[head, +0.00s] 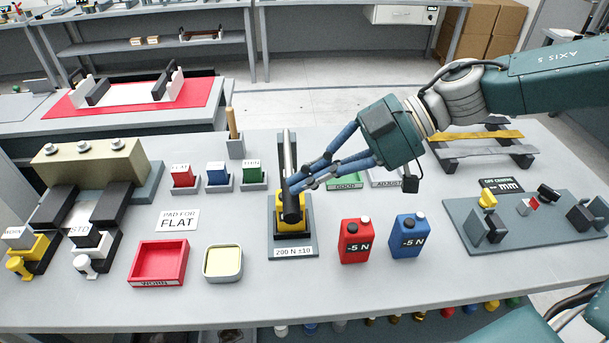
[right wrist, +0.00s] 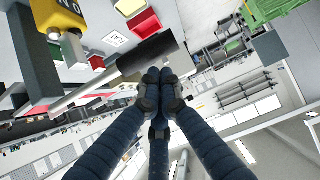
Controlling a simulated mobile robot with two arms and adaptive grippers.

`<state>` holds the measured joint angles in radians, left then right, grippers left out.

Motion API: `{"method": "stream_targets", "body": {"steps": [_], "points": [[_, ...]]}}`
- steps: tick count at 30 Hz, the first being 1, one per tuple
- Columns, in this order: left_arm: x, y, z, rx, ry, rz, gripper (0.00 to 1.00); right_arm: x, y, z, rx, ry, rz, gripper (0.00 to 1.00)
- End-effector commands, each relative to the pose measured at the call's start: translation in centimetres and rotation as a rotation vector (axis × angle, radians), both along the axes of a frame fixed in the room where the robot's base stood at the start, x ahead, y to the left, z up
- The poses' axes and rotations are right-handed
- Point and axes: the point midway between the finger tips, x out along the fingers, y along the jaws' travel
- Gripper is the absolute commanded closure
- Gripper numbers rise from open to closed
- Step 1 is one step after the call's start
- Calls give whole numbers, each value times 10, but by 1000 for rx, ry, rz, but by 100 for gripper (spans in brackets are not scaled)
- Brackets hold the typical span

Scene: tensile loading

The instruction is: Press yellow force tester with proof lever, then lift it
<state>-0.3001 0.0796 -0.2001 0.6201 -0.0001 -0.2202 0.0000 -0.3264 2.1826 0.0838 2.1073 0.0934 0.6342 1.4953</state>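The yellow force tester (head: 279,222) stands on a dark base labelled "200 N ±10" at the middle of the table in the head view. The proof lever (head: 287,150) is a grey bar with a thick dark grip at its near end, over the tester and partly covering it. My right gripper (head: 292,188) is at the lever's grip end, its fingers drawn together. In the right wrist view the closed fingertips (right wrist: 160,82) are right against the dark grip (right wrist: 147,56), with no part of it clearly between them. My left gripper is not in view.
Red (head: 355,241) and blue (head: 408,237) "-5 N" canisters stand right of the tester. A red tray (head: 159,284) and a pale yellow-lined dish (head: 222,282) lie to its left. A fixture plate (head: 470,244) is at the right. Small coloured blocks stand behind left.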

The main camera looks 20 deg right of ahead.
Motion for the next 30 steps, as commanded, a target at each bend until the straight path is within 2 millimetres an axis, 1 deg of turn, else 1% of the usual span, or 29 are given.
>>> {"method": "stream_targets", "body": {"steps": [11,14,18,19,30], "points": [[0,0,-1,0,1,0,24,0,0,-3,0,0,0,100],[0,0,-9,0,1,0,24,-2,1,-14,0,2,-1,100],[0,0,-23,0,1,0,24,-5,2,-33,1,3,1,100],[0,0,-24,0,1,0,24,-6,2,-34,1,2,1,100],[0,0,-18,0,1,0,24,-5,1,-29,0,1,0,100]]}}
